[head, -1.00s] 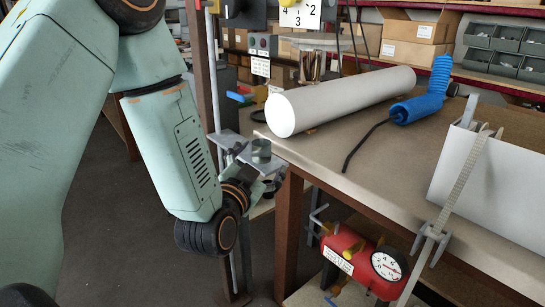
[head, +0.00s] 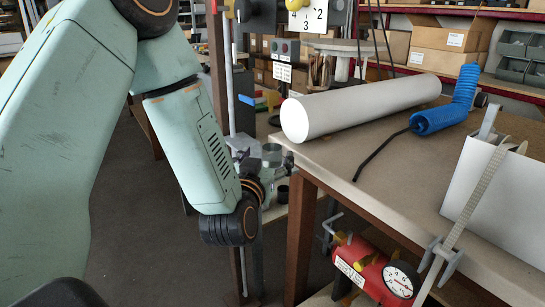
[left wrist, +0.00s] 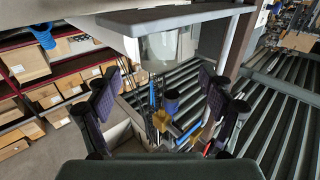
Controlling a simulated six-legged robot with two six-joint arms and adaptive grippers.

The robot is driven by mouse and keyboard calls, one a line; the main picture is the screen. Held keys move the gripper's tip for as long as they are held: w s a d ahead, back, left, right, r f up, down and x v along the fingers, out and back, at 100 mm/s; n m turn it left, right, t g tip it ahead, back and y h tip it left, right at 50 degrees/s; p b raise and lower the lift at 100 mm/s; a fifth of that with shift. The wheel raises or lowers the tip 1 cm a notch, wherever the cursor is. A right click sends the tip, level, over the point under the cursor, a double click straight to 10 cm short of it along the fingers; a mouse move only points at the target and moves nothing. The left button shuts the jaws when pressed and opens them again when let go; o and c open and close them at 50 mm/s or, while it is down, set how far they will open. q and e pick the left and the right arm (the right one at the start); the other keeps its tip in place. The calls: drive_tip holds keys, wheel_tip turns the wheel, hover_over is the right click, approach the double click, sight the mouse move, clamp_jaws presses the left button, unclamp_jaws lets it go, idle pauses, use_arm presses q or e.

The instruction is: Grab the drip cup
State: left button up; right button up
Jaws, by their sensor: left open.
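A clear, greenish-grey cup (head: 272,154), which looks like the drip cup, stands beside the near left corner of the bench in the head view. A clear cup (left wrist: 160,50) shows in the left wrist view under a grey edge, beyond my fingers; I cannot tell for sure that it is the same one. My left gripper (head: 262,170) is close to the cup in the head view, its fingers partly hidden by my wrist. In the left wrist view my left gripper (left wrist: 165,104) is open, fingers wide apart, with nothing held between them. My right gripper is not in view.
The bench (head: 345,170) carries a white roll (head: 360,105), a blue coiled hose (head: 445,108) and a white box (head: 495,190). A red tank with a gauge (head: 365,268) sits below. Rollers (left wrist: 270,110) fill the wrist view's right.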

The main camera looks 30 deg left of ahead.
sight(269, 150)
use_arm(q)
drive_tip(key=x, duration=0.3)
drive_tip(key=shift+w+r+b, duration=0.35)
drive_tip(key=shift+r+b, duration=0.05)
drive_tip(key=shift+w+a, duration=0.25)
drive_tip(key=shift+w, duration=0.3)
drive_tip(key=shift+s+d, duration=0.1)
drive_tip(key=shift+c, duration=1.3)
drive_tip(key=c, duration=1.1)
